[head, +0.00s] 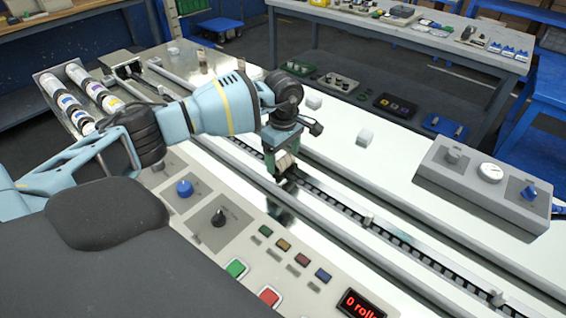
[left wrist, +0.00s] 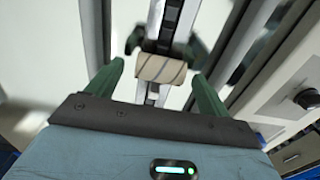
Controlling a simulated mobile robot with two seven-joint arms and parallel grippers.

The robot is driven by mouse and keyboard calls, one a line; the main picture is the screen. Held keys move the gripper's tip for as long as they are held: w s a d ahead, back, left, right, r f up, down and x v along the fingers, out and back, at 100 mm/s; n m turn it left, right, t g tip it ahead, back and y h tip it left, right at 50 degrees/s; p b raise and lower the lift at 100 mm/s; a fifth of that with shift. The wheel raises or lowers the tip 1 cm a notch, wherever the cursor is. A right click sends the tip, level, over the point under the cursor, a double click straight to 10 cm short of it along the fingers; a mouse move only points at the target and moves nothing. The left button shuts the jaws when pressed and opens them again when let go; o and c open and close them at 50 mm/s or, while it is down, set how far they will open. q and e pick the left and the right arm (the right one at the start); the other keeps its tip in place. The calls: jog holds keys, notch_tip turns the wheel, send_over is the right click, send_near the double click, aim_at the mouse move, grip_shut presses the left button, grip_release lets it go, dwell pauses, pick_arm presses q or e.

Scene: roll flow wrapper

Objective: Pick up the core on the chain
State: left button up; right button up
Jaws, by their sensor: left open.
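The core (head: 286,160) is a small tan cardboard tube on the dark chain (head: 335,198). In the left wrist view the core (left wrist: 161,69) lies crosswise over the chain (left wrist: 171,22), with a dark spiral line on it. My left gripper (head: 281,160) reaches down over the core with its green fingers. In the left wrist view the open left gripper (left wrist: 158,75) has one finger beyond each end of the core, with a gap showing at the sides. Whether the fingertips touch the chain bed cannot be told. My right gripper is not in view.
Metal rails (head: 345,180) run along the chain. A control panel (head: 250,235) with knobs and coloured buttons lies in front. A grey box (head: 480,190) with a dial stands at right. A tray of rolls (head: 75,95) is at far left. Small white blocks (head: 364,135) stand behind the chain.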

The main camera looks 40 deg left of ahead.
aim_at(281, 161)
pick_arm(q)
jog(key=c, duration=1)
jog(key=shift+c, duration=0.2)
jog(key=shift+r, duration=0.55)
jog(key=shift+s+r, duration=0.25)
jog(key=shift+r, duration=0.35)
jog(key=shift+s+r, duration=0.25)
jog(key=shift+r, duration=0.35)
jog(key=s, duration=0.5)
jog(key=s+r, duration=0.1)
jog(key=s, duration=0.4)
jog(key=s+b, duration=0.1)
jog(key=s, duration=0.4)
jog(key=shift+a+r, duration=0.15)
jog(key=shift+r, duration=0.1)
